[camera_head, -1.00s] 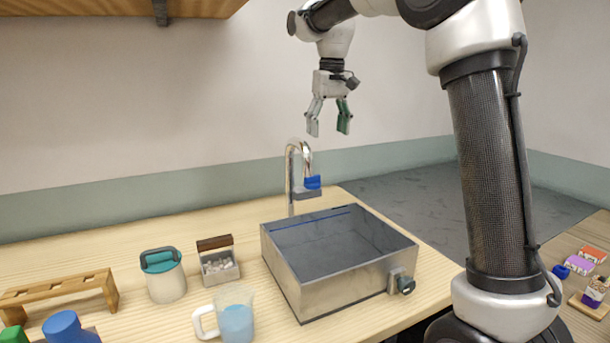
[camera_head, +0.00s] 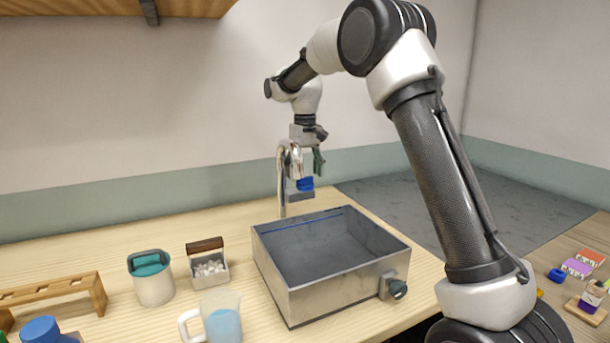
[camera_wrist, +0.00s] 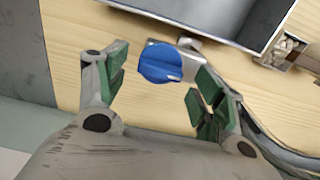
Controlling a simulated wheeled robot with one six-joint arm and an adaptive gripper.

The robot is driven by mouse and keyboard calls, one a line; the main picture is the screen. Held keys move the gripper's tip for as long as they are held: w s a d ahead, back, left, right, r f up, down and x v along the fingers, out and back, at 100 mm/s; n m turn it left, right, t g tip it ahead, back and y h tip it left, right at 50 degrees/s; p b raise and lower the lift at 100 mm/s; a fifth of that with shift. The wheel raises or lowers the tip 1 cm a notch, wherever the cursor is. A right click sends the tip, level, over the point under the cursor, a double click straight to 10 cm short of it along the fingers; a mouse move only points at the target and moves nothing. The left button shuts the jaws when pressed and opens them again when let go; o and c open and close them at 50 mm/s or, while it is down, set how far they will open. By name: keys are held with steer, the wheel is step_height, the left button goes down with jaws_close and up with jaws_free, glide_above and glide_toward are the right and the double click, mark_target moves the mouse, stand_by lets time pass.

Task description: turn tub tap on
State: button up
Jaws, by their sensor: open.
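The tub tap is a curved chrome spout (camera_head: 283,175) at the back edge of the metal tub (camera_head: 345,282). Its blue knob (camera_head: 305,184) sits at the tap's right side, below my gripper. In the wrist view the blue knob (camera_wrist: 160,63) lies between and beyond the fingertips, with a white mark on its rim. My gripper (camera_wrist: 155,85) is open, with green pads on either side of the knob and no clear contact. In the head view my gripper (camera_head: 309,163) is just above the knob, partly behind the spout.
A grey valve (camera_head: 396,289) is on the tub's front right. A jug (camera_head: 222,322), a teal-lidded pot (camera_head: 153,285), a box of white pieces (camera_head: 209,268) and a wooden rack (camera_head: 60,290) stand to the left. Bare wood lies behind them.

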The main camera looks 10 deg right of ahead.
steer(key=shift+f, duration=0.55)
steer(key=c, duration=1)
